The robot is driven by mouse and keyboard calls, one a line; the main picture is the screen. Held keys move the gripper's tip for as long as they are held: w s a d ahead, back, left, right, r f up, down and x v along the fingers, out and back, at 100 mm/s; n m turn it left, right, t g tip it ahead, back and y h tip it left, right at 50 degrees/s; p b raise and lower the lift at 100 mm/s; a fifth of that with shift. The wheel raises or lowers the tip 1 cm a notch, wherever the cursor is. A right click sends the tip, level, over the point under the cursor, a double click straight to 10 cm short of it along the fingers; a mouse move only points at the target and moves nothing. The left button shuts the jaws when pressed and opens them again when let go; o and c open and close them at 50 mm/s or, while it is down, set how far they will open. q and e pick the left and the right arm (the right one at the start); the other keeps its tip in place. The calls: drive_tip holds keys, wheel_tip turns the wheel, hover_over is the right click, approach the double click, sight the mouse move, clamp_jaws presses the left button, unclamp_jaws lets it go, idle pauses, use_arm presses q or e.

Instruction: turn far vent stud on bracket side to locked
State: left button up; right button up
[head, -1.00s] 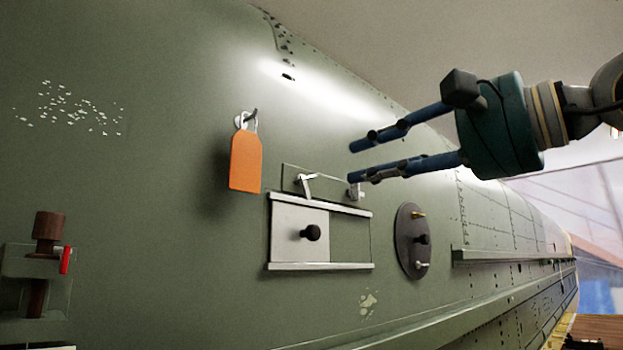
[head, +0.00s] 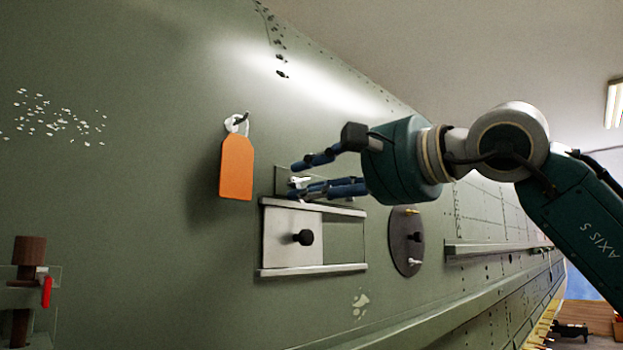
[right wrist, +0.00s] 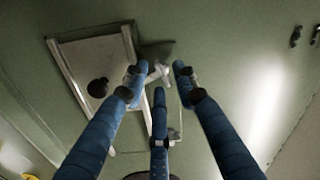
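A silver T-shaped stud (head: 298,182) stands on a small plate (head: 281,180) just above the sliding panel. In the right wrist view the silver stud (right wrist: 160,72) sits between the fingertips, with gaps to them. My right gripper (head: 308,176) has its three blue fingers spread around the stud; I cannot tell whether any finger touches it. A second silver fitting (right wrist: 174,136) shows beside the lower finger in the right wrist view; the fingers hide it in the head view. My left gripper is not in view. Which stud the task means is not marked.
The sliding panel (head: 283,238) with a black knob (head: 303,237) lies below. An orange tag (head: 237,167) hangs to its left. A round dark cover (head: 401,252) with small fittings is to its right. A brown-handled fixture (head: 29,252) is at lower left.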

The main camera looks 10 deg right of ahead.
drive_tip(key=shift+c, duration=0.5)
clamp_jaws()
drive_tip(key=shift+f+m+b, duration=0.2)
drive_tip(key=shift+m+b, duration=0.3)
drive_tip(key=shift+m, duration=0.4)
drive_tip(key=m, duration=0.2)
drive_tip(key=shift+r+m+b, duration=0.1)
drive_tip(key=shift+m+b, duration=0.2)
drive_tip(key=shift+o, duration=0.5)
unclamp_jaws()
drive_tip(key=shift+s, duration=0.1)
